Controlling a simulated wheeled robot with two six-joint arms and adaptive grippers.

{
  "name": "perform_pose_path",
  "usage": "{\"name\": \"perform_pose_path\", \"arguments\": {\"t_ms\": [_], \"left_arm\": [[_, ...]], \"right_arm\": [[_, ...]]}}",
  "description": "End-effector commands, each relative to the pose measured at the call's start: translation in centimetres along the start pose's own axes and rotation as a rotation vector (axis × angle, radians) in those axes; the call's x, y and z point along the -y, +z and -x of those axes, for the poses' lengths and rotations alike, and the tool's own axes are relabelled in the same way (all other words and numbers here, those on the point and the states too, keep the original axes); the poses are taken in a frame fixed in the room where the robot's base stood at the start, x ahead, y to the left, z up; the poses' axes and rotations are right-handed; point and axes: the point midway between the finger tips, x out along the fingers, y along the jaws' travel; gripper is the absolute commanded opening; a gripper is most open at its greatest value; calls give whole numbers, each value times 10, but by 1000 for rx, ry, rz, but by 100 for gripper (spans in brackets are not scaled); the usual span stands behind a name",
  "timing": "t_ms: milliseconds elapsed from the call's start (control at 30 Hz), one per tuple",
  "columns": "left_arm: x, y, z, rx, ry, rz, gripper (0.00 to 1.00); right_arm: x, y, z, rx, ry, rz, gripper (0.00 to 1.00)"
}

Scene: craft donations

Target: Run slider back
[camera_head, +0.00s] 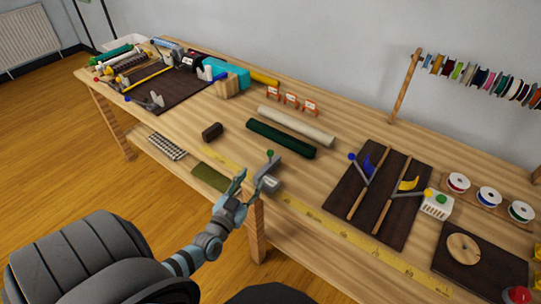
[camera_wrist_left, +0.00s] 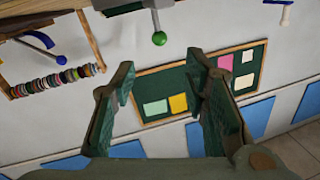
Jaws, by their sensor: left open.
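In the head view, a grey block with a pale label (camera_head: 271,183) sits at the table's front edge, by the yellow measuring strip (camera_head: 345,236). It looks like the slider. A grey upright piece with a green ball knob (camera_head: 270,153) stands at it. My left gripper (camera_head: 240,179) is just left of the block, pointing up, with its jaws apart and empty. In the left wrist view, the green knob (camera_wrist_left: 159,38) on its stem shows above and between the open fingers (camera_wrist_left: 160,80), apart from them. My right gripper is not in view.
Dark green (camera_head: 282,138) and cream (camera_head: 297,125) rolls lie behind the block. A dark board with levers (camera_head: 345,215) stands to its right, and a small dark block (camera_head: 212,131) lies to its left.

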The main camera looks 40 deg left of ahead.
Motion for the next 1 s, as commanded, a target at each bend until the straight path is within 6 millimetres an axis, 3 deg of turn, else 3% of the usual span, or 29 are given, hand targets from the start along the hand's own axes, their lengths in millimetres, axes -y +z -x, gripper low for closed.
{"name": "perform_pose_path", "arguments": {"t_ms": [167,400,500,667,900,1000], "left_arm": [[0,2,-37,-4,-2,0,41],[-1,6,-104,-1,-2,1,41],[-1,6,-122,1,-2,1,41],[0,3,-137,4,-1,1,41],[0,1,-138,5,0,1,41],[0,1,-138,5,0,1,26]], "right_arm": [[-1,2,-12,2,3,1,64],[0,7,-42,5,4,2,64],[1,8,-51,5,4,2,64],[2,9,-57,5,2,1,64],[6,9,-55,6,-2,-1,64],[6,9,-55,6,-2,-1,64]]}}
